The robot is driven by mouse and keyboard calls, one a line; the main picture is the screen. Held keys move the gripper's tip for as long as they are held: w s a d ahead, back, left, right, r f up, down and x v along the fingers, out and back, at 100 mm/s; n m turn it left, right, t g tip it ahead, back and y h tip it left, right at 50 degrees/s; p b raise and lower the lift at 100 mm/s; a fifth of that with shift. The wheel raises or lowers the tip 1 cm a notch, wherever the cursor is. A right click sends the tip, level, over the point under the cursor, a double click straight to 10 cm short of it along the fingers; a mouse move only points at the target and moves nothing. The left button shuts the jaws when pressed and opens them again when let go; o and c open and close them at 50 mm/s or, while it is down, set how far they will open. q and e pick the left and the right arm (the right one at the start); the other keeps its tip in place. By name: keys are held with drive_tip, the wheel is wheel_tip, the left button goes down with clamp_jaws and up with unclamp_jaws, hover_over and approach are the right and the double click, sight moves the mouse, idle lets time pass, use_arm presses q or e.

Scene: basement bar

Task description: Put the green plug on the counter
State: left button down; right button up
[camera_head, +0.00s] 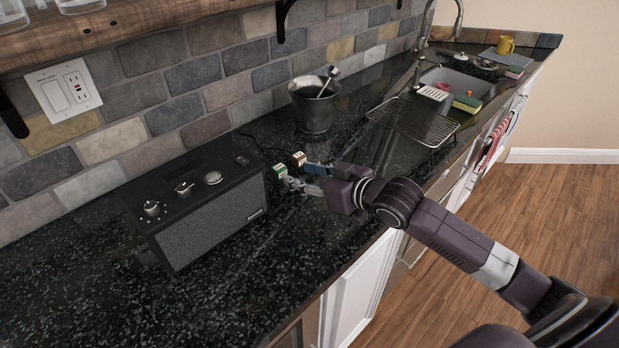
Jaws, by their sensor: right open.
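A small green and white plug (280,170) is at the right end of the black speaker, near the top of the counter (255,260). A second small plug (298,158), white with a tan or gold face, sits just behind and to its right. My right gripper (291,180) is open, with its fingertips right by the green plug. Whether they touch it, and whether the plug rests on the counter, I cannot tell. A small blue piece (315,169) shows beside the gripper; I cannot tell what it belongs to. My left gripper is not in view.
The black speaker (212,222) with knobs stands left of my right gripper. A metal bucket (314,106) with a utensil stands behind. A wire rack (413,120) and sink (465,84) lie farther right. A wall outlet (63,89) is at left. The counter's front area is clear.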

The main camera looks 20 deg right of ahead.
drive_tip(key=shift+v, duration=1.2)
